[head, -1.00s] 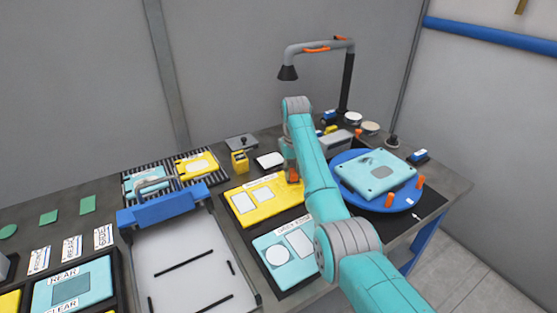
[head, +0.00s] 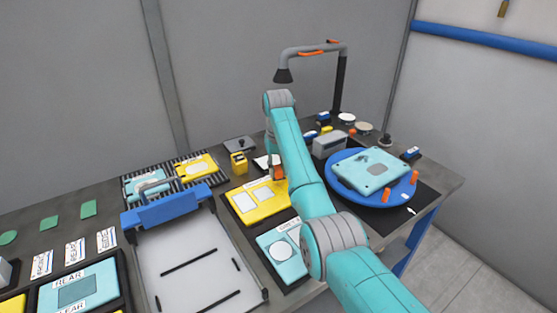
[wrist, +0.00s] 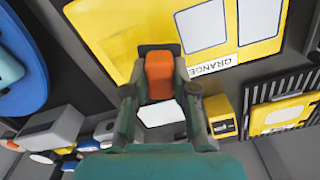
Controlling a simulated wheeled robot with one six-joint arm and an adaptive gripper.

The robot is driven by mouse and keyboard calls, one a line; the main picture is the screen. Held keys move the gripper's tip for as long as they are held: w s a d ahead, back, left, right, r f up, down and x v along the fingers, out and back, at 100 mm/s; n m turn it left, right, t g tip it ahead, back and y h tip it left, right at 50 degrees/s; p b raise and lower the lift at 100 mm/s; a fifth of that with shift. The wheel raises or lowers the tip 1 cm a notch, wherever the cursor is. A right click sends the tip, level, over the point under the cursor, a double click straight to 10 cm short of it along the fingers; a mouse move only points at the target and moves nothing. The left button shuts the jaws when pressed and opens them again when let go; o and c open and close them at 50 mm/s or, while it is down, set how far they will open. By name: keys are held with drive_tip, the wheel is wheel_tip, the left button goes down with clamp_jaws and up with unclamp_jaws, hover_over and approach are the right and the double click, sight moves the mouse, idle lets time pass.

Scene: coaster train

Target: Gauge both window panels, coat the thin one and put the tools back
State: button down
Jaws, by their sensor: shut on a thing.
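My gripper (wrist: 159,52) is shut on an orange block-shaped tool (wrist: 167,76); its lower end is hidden. In the head view my gripper (head: 277,172) is at the back edge of a yellow panel (head: 241,211), close to a white pad (head: 261,162). The wrist view shows the yellow panel (wrist: 112,32) with pale windows and an "ORANGE" label, and the white pad (wrist: 160,113) beyond the tool. A yellow box-like device with a small dark display (wrist: 224,117) stands beside the pad. A cyan panel (head: 270,240) with a round pale window lies in front, partly hidden by my arm.
A blue turntable (head: 341,188) with a cyan panel (head: 370,168) and orange posts is at right. A lamp (head: 343,85) stands behind. Slotted racks (head: 172,168) with cyan and yellow parts and a blue-ended tray (head: 185,250) are at left.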

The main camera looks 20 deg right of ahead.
sight(278, 169)
drive_tip(key=shift+r, duration=2.2)
